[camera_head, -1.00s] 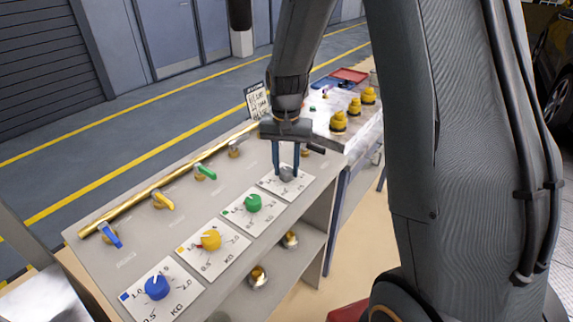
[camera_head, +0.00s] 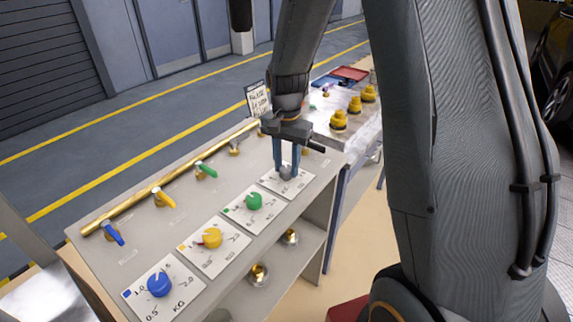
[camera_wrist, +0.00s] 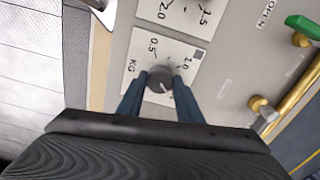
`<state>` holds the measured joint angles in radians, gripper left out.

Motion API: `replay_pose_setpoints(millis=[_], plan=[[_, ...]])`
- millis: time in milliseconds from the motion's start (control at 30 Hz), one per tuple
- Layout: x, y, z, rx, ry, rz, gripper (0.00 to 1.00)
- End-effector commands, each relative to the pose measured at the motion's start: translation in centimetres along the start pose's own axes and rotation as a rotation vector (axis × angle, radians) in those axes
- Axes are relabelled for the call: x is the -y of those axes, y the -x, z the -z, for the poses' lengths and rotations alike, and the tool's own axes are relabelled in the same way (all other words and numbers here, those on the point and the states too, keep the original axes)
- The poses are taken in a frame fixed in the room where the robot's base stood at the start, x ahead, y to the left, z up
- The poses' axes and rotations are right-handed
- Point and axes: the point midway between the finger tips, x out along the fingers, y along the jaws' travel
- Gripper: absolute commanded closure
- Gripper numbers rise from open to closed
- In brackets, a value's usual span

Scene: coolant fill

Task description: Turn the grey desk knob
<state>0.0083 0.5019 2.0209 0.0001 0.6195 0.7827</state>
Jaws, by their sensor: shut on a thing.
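The grey desk knob (camera_head: 285,172) sits on its white dial plate (camera_head: 299,185) at the far end of the row of knobs. My gripper (camera_head: 286,169) points down over it, with its two blue fingers around the knob. In the wrist view the grey knob (camera_wrist: 159,80) shows between the fingertips of my gripper (camera_wrist: 160,88), with a white pointer line on its top. The plate (camera_wrist: 150,48) carries marks such as 0.5, 1.0, 2.0 and KG. My fingers are shut on the knob.
Green (camera_head: 253,201), yellow (camera_head: 212,237) and blue (camera_head: 159,284) knobs stand in a row on the desk (camera_head: 150,237). A brass pipe (camera_head: 165,182) with coloured valve levers runs behind them. Yellow-topped fittings (camera_head: 354,104) stand on the table beyond.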

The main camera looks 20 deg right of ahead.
Motion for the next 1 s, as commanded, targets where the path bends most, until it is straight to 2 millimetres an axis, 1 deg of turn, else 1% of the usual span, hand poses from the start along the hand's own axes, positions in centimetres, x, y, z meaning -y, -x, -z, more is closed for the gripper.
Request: replay_pose_setpoints(millis=[100,133,200,233,567,667,1000], plan=[[0.1,0.2,0.2,-0.004,0.001,0.004,0.90],[0.1,0.2,0.2,-0.004,0.001,0.004,0.63],[0.1,0.2,0.1,-0.004,0.001,0.003,0.51],[0.1,0.1,0.1,-0.003,0.001,0.003,0.49],[0.1,0.3,0.1,-0.002,0.001,0.002,0.49],[0.1,1.2,0.1,-0.003,0.001,0.003,0.49],[0.1,6.2,0.2,-0.004,0.001,0.004,0.49]])
